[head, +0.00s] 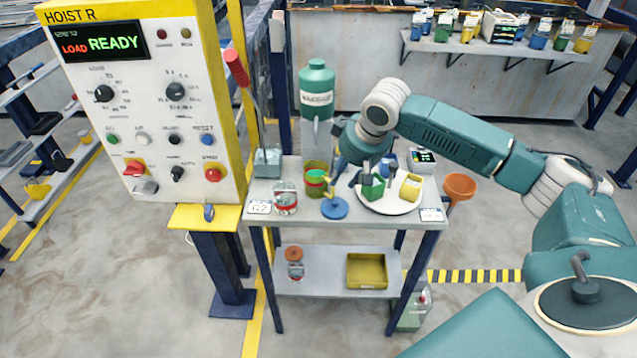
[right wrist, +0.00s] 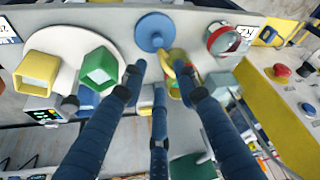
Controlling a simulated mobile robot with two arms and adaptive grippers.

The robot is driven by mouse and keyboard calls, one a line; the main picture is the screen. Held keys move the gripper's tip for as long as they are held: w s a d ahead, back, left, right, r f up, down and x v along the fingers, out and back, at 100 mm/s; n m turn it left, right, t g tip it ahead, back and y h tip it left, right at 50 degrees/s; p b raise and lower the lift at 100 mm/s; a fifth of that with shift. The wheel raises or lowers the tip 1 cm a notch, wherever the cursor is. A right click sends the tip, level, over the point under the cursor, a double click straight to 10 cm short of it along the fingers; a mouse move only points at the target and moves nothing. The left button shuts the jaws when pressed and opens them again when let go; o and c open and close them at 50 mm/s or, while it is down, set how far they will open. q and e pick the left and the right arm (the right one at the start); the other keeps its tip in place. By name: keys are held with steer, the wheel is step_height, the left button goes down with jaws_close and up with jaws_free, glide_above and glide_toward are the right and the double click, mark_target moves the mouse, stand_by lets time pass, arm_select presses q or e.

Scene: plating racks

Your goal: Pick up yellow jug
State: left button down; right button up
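The yellow jug (head: 410,187), a squarish open vessel, stands on a white round plate (head: 393,208) at the right of the small table. In the right wrist view the yellow jug (right wrist: 36,73) is at the left, apart from the fingers. A green jug (head: 373,189) stands beside it on the plate, nearer the gripper; it also shows in the right wrist view (right wrist: 98,70). My right gripper (head: 342,182) hangs over the table just left of the plate, fingers spread. In the right wrist view its fingers (right wrist: 160,85) are apart, with no jug between them.
A blue disc (head: 335,208) lies near the front edge. A large green bottle (head: 317,90) stands behind. The hoist panel (head: 150,110) stands at the left.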

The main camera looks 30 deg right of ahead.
mark_target(321, 184)
steer(key=p+x, duration=0.1)
steer(key=x, duration=0.2)
steer(key=w+p+x, duration=0.1)
steer(key=x, duration=0.3)
steer(key=shift+a+r, duration=0.1)
steer(key=shift+w+f, duration=0.25)
steer(key=shift+f, duration=0.25)
steer(key=shift+r, duration=0.1)
jaws_close()
